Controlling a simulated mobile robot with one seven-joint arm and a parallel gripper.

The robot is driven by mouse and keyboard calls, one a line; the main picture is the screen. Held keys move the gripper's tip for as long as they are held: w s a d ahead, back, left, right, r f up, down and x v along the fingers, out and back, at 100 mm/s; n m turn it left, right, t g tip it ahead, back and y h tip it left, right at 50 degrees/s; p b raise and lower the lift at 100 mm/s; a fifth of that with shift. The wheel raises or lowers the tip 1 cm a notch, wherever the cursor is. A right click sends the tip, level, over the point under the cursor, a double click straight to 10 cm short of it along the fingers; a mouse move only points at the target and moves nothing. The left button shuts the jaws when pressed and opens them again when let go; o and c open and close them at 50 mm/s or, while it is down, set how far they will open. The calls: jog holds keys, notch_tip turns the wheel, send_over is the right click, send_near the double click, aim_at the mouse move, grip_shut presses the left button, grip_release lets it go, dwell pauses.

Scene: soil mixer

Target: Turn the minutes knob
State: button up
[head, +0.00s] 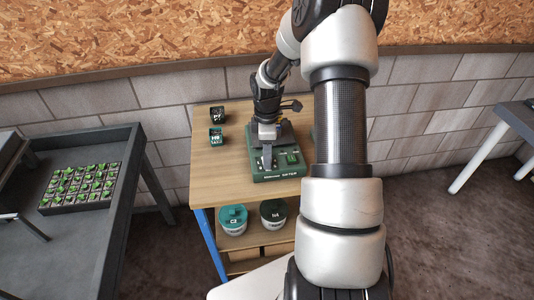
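A dark green soil mixer (293,173) stands on a wooden-topped table. Its front panel carries small controls and light lettering, too small to read. I cannot make out which control is the minutes knob; my arm and gripper cover part of the machine. My gripper (267,160) points down at the left part of the machine's front panel. Its grey end is at or just above the panel, and contact cannot be told. Whether its fingers are apart or closed does not show.
Two small dark boxes, one black (218,115) and one teal-marked (216,138), sit on the wooden table (212,175), left of the mixer. Two tubs (233,218) (273,213) stand on its lower shelf. A grey table (75,235) at left holds a seedling tray (48,208).

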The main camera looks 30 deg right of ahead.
notch_tip(320, 180, up, 18)
jog(key=p, duration=0.1)
jog(key=shift+f, duration=0.25)
dwell(0.5)
